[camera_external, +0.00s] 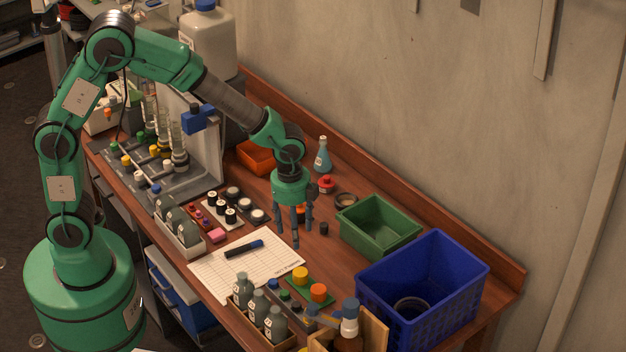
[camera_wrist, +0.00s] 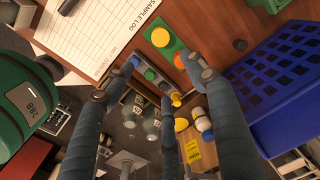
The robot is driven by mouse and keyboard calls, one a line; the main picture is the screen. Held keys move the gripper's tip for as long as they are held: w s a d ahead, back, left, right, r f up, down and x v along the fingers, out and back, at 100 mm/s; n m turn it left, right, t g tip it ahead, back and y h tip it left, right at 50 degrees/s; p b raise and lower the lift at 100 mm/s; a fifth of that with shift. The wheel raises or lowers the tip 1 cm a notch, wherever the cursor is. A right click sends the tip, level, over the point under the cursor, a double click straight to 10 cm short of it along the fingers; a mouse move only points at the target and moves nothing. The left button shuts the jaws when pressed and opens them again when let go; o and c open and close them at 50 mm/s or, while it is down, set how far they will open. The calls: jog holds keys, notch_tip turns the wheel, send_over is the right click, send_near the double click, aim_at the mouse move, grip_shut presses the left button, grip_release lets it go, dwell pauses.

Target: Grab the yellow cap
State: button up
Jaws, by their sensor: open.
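A round yellow cap (camera_external: 300,274) sits on a small green holder (camera_external: 291,284) near the front of the bench, beside an orange cap (camera_external: 319,292). In the wrist view the yellow cap (camera_wrist: 160,37) shows near the top centre on the green holder, with the orange cap (camera_wrist: 180,59) partly behind a finger. My gripper (camera_external: 295,232) points down above the bench, behind the yellow cap and apart from it. Its fingers are spread and hold nothing. In the wrist view my gripper (camera_wrist: 163,70) has its fingers reaching up toward the holder.
A paper log sheet (camera_external: 245,265) with a dark marker (camera_external: 243,247) lies left of the holder. Grey bottles (camera_external: 258,304) stand in a box in front. A green bin (camera_external: 378,227) and a blue crate (camera_external: 460,272) stand to the right.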

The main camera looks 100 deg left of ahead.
jog(key=m, duration=0.1)
send_over(300, 272)
notch_tip(300, 272, down, 5)
jog(key=shift+w+g, duration=0.1)
jog(key=shift+g, duration=0.2)
jog(key=shift+f, duration=0.1)
jog(key=shift+f+b, duration=0.55)
jog(key=shift+f, duration=3.65)
jog(key=shift+f+b, duration=0.5)
jog(key=shift+f, duration=2.1)
jog(key=shift+c, duration=0.5)
jog(key=c, duration=0.8)
